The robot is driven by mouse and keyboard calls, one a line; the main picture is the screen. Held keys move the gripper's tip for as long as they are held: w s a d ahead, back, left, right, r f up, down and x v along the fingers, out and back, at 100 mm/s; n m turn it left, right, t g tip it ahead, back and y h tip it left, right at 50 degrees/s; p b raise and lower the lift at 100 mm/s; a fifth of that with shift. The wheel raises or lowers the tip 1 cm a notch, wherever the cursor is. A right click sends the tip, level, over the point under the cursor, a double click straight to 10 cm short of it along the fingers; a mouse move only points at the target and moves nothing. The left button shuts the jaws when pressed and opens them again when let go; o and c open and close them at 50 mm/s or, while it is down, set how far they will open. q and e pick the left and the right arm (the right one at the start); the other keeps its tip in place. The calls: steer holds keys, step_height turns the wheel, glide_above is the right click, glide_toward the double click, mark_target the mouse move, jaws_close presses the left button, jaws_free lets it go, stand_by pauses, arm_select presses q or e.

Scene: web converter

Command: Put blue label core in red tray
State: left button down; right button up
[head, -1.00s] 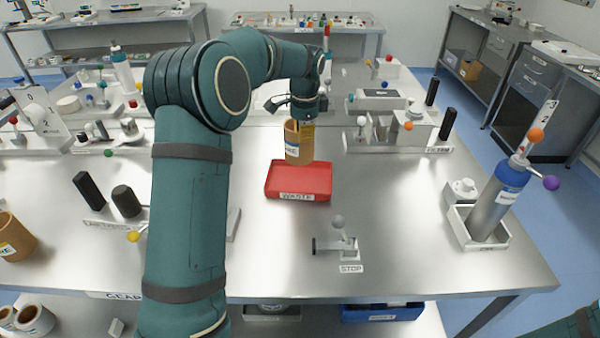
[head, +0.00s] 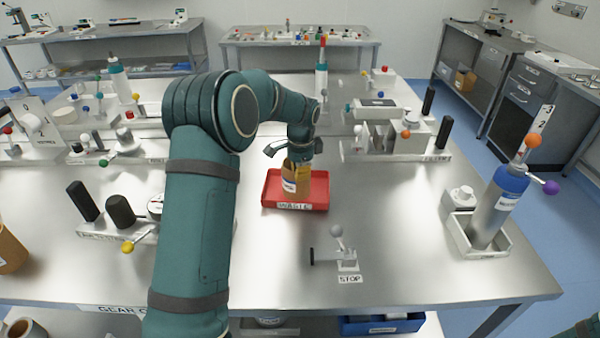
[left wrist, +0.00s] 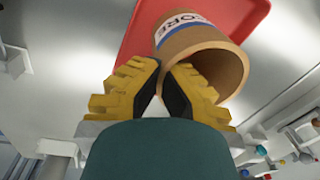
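The blue label core (head: 293,180) is a brown hollow tube with a white and blue label. It is upright or nearly so, inside the red tray's outline. I cannot tell whether it touches the tray floor. The red tray (head: 320,189), labelled WASTE, lies on the steel table. My left gripper (head: 302,168) is at the top of the core. In the left wrist view its yellow fingers (left wrist: 164,82) close on the wall of the core (left wrist: 195,52), with the red tray (left wrist: 140,32) behind. My right gripper is out of view.
A lever marked STOP (head: 340,248) stands in front of the tray. Dark posts (head: 120,211) stand at the left, and white fixtures (head: 395,140) behind. Table around the tray's right side is clear.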

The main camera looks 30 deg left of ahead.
arm_select(q)
steer(key=c, duration=1.1)
jaws_free()
steer(key=shift+c, duration=0.2)
step_height(320, 180, up, 12)
steer(key=p, duration=0.1)
steer(key=shift+s+d+p, duration=0.35)
steer(key=shift+p, duration=0.05)
